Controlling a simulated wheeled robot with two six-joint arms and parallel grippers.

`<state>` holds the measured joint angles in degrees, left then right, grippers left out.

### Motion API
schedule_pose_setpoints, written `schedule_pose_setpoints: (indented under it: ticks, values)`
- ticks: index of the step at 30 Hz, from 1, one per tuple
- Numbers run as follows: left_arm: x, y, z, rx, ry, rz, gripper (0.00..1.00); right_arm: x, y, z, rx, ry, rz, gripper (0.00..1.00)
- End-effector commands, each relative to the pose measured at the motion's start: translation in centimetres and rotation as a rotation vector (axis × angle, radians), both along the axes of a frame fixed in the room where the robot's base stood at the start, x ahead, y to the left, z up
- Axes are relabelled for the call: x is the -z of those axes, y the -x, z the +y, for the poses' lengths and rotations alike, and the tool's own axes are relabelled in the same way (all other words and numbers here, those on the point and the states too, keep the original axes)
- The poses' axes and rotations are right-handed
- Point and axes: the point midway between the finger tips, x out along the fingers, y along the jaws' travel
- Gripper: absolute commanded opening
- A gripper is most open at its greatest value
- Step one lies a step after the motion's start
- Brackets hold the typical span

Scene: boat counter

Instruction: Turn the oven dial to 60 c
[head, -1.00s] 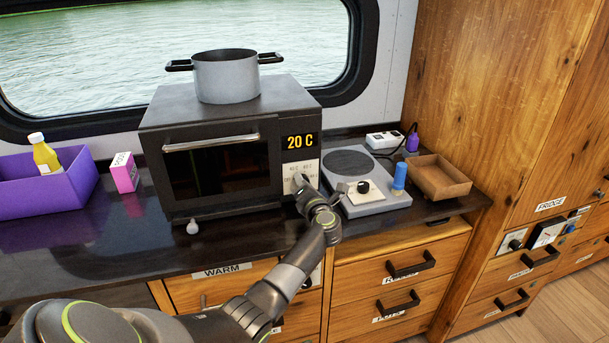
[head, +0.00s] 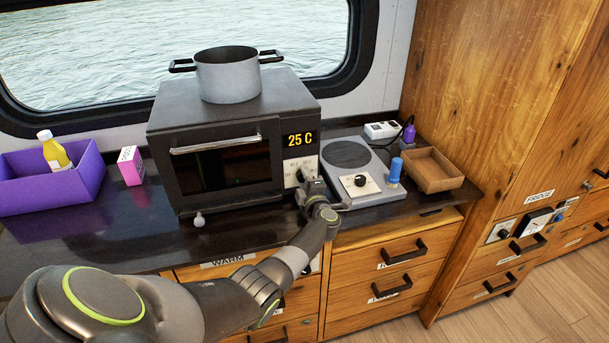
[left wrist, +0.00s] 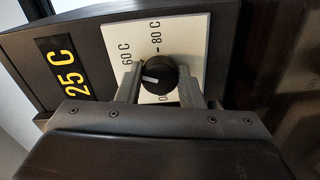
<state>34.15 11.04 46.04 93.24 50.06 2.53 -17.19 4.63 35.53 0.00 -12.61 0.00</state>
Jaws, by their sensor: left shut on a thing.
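The black oven (head: 220,150) stands on the counter and its display (head: 299,139) reads 25 C. In the left wrist view the display (left wrist: 68,74) also reads 25 C. The round black oven dial (left wrist: 158,76) with a white pointer mark sits on a white plate (left wrist: 185,40) printed with 60 C and 80 C; other markings are partly hidden. My left gripper (head: 304,180) is at the dial, and in the left wrist view its fingers (left wrist: 166,84) are on either side of the dial, shut on it. My right gripper is not in view.
A grey pot (head: 228,75) sits on the oven. A hot plate (head: 360,165) with its own knob and a blue cylinder (head: 394,172) stand close right of my left gripper, beside a wooden tray (head: 432,170). A purple bin (head: 50,190) is at the left.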

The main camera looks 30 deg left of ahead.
Motion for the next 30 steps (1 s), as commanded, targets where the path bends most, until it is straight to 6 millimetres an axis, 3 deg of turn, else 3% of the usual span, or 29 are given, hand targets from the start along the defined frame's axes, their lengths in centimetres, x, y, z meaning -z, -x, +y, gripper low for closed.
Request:
schedule_pose_setpoints:
  ticks: [10, 25, 26, 30]
  values:
    - [0.11, 0.02, -0.07, 0.0, -0.079, 0.097, 0.11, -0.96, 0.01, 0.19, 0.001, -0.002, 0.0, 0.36]
    - [0.2, 0.04, -0.07, 0.0, -0.09, 0.111, 0.11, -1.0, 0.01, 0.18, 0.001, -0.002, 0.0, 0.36]
    - [0.2, 0.04, -0.07, 0.0, -0.09, 0.111, 0.35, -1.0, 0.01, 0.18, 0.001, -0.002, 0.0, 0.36]
    - [0.16, 0.03, -0.05, 0.001, -0.091, 0.109, 0.53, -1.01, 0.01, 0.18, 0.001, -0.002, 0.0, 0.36]
